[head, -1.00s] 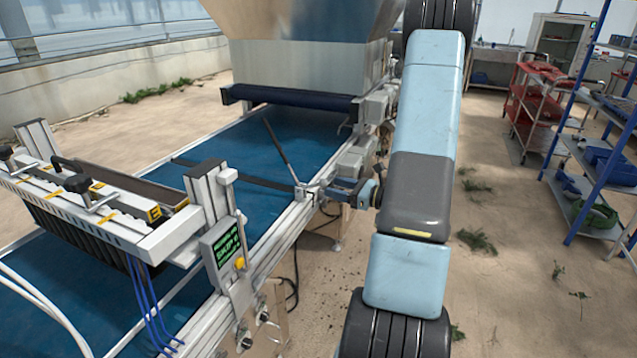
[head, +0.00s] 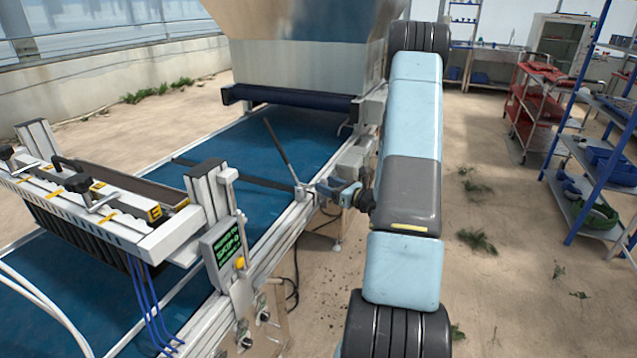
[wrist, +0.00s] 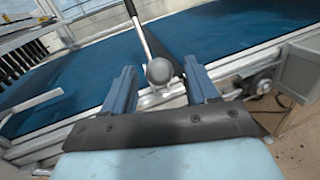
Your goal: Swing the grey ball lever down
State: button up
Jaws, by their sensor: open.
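The grey ball (wrist: 159,71) shows in the wrist view between the two blue fingers of my gripper (wrist: 160,76). A thin rod with a dark grip (wrist: 131,8) rises from behind the ball, leaning up and left; I cannot tell how the two join. In the head view the dark-gripped rod (head: 277,140) stands tilted at the near rail of the belt. My gripper (head: 322,188) is beside its foot, on the right, with open fingers pointing left. Whether a finger touches the ball is not clear. The ball itself is too small to make out in the head view.
The blue belt (head: 245,150) runs under a metal hopper (head: 305,68). A display box (head: 223,245) and a bar frame (head: 150,243) stand front left. A red cart (head: 530,105) and blue shelving (head: 590,150) stand right. The floor between is mostly clear.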

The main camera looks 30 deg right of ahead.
jog(key=shift+x, duration=2.05)
grip_shut()
